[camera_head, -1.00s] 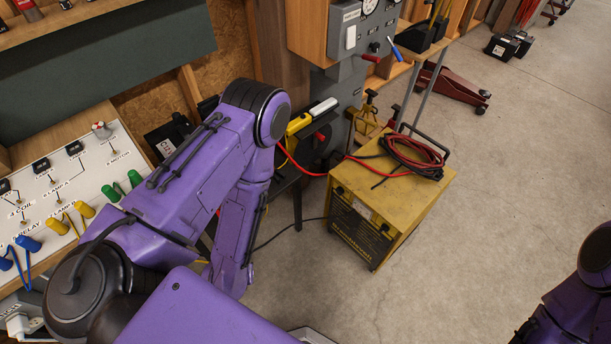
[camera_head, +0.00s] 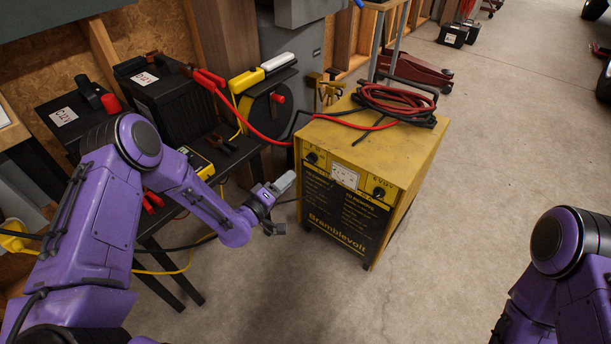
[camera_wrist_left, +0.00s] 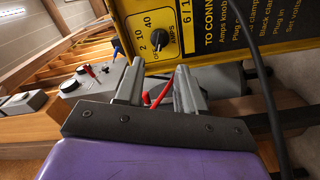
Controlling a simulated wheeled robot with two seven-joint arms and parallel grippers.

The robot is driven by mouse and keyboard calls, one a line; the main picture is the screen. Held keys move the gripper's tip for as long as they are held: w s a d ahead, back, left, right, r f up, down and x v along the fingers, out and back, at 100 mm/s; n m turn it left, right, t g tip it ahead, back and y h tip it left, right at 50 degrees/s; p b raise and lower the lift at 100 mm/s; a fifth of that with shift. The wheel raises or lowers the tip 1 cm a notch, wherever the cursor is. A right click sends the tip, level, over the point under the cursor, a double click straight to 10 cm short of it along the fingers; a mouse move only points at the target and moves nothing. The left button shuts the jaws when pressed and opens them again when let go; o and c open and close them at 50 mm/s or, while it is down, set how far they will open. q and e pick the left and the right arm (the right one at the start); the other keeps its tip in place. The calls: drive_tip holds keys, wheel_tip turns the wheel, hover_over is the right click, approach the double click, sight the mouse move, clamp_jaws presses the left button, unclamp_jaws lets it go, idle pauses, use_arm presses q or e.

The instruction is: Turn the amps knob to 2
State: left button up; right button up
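The amps knob (camera_head: 311,158) is a small black dial at the upper left of the yellow charger's (camera_head: 420,165) front. In the left wrist view, the amps knob (camera_wrist_left: 158,39) shows close up beside the marks 2, 10 and 40; I cannot surely read its pointer. My left gripper (camera_head: 284,205) is just left of the charger's front, below the knob and apart from it. In the left wrist view, the fingers of my left gripper (camera_wrist_left: 160,85) are spread with nothing held between them. My right arm is at the lower right; its gripper is out of view.
A second black knob (camera_head: 379,193) and a white meter (camera_head: 345,176) are on the same front. Red and black cables (camera_head: 397,102) lie coiled on top. Black batteries (camera_head: 168,98) stand on the bench at left.

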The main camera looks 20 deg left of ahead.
sight(309, 161)
use_arm(q)
drive_tip(key=b+x, duration=0.1)
drive_tip(key=x, duration=0.8)
drive_tip(key=shift+w+d+b, duration=0.1)
drive_tip(key=shift+b, duration=0.3)
clamp_jaws()
